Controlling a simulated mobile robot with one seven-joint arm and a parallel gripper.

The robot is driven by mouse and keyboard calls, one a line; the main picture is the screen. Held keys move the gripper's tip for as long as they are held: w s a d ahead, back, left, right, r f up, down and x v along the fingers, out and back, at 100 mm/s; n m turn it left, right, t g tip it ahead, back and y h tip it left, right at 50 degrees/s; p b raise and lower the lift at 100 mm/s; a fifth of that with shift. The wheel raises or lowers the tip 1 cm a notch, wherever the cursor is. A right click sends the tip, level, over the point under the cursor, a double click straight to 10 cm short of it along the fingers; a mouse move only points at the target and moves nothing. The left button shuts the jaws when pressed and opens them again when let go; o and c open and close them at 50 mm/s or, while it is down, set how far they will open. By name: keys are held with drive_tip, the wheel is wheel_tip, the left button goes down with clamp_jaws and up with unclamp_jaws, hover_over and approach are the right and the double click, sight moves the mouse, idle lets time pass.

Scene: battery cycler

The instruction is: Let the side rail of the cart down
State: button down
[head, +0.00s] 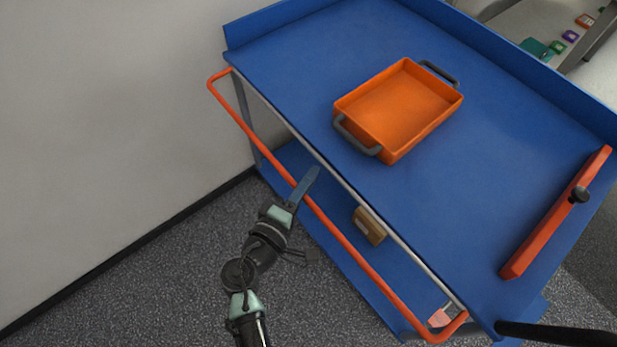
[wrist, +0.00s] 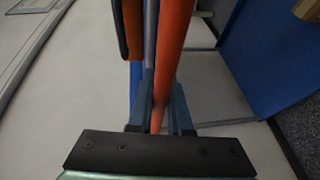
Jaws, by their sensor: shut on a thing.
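The cart has a blue top (head: 290,65) with raised edges. Its side rail (head: 362,262) is an orange-red tube running along the cart's near left long side, standing out from the edge and bent in at both ends. My gripper (head: 304,188) is at about the middle of the rail. In the wrist view the rail (wrist: 172,60) passes between the two blue-grey fingers of my gripper (wrist: 160,115), which are shut on it. The fingers hide a short stretch of the rail in the head view.
An orange tray (head: 400,105) with grey handles sits on the cart top. An orange bar (head: 545,230) with a black knob (head: 578,194) is at the right end. A cardboard box (head: 369,226) lies on the lower shelf (head: 330,240). A wall (head: 100,120) stands at left; floor beside the cart is clear.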

drive_tip(key=r+g+y+p, duration=0.1)
drive_tip(key=p, duration=0.3)
drive_tip(key=shift+r+m, duration=0.15)
drive_tip(key=shift+m, duration=0.15)
drive_tip(key=shift+p, duration=0.35)
drive_tip(key=shift+f, duration=0.2)
